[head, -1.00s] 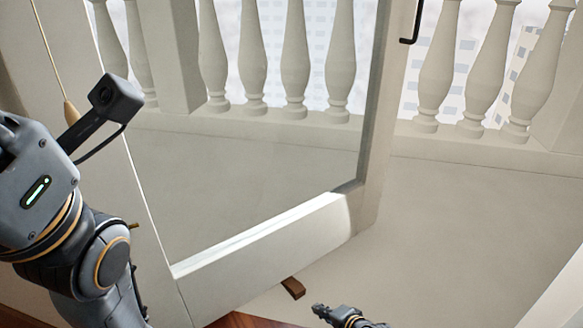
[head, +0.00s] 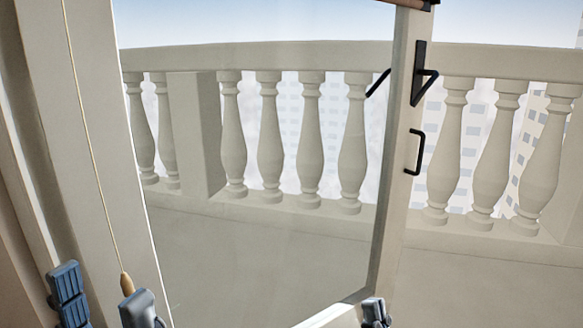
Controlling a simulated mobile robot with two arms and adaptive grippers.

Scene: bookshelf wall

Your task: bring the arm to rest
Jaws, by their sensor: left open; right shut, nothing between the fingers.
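My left gripper (head: 103,292) is at the lower left edge of the head view. The rest of the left arm is out of view. My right gripper (head: 375,312) shows small at the bottom, right of the middle, in front of the lower part of the door frame. Its fingers are together and hold nothing. The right arm below it is cut off by the picture edge.
A glass door with a pale frame (head: 392,190) stands open towards a balcony. It has a black lever (head: 423,75) and a black pull handle (head: 415,152). A cord with a wooden knob (head: 127,284) hangs close to the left gripper. A stone balustrade (head: 310,140) stands behind.

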